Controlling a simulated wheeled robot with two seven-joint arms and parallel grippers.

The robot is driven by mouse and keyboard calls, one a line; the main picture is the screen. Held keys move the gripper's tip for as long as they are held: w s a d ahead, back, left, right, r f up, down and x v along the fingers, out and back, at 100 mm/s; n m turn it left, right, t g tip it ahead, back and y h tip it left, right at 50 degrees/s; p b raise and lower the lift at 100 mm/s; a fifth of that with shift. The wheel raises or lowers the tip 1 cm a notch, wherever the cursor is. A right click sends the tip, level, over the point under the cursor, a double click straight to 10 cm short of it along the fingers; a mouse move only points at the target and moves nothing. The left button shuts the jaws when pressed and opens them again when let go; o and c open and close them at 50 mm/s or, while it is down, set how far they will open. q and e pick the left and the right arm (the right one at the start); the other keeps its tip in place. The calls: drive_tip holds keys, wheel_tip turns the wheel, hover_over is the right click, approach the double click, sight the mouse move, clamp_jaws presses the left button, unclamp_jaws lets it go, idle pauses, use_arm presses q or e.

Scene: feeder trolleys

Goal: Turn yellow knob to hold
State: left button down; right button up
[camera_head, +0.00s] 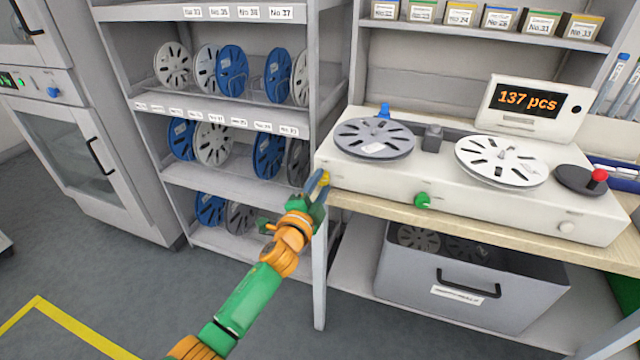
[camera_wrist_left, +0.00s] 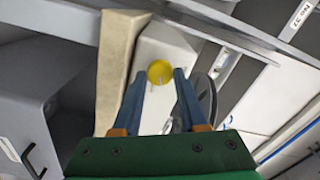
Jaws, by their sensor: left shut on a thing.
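The yellow knob (camera_wrist_left: 160,72) sits on the left end of the white reel counter (camera_head: 480,205). In the head view the knob (camera_head: 325,178) shows as a small yellow spot at my left gripper's tips. My left gripper (camera_head: 320,182) reaches it from the front left. In the left wrist view, the two blue fingers (camera_wrist_left: 158,82) stand on either side of the knob and are shut on it. A pale mark shows on the knob's face, but its setting cannot be read. My right gripper is in neither view.
The counter has a green knob (camera_head: 422,201), a white knob (camera_head: 566,227), two reels and a display (camera_head: 527,98) reading 137 pcs. A reel shelf (camera_head: 215,110) stands close on the left. A grey bin (camera_head: 470,285) is under the wooden bench (camera_head: 390,207).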

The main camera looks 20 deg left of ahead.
use_arm(q)
drive_tip(key=shift+f+m, duration=0.1)
drive_tip(key=shift+m, duration=2.1)
drive_tip(key=shift+c, duration=2.4)
unclamp_jaws()
drive_tip(key=s+p, duration=0.1)
drive_tip(key=s, duration=0.6)
drive_tip(key=shift+a, duration=0.1)
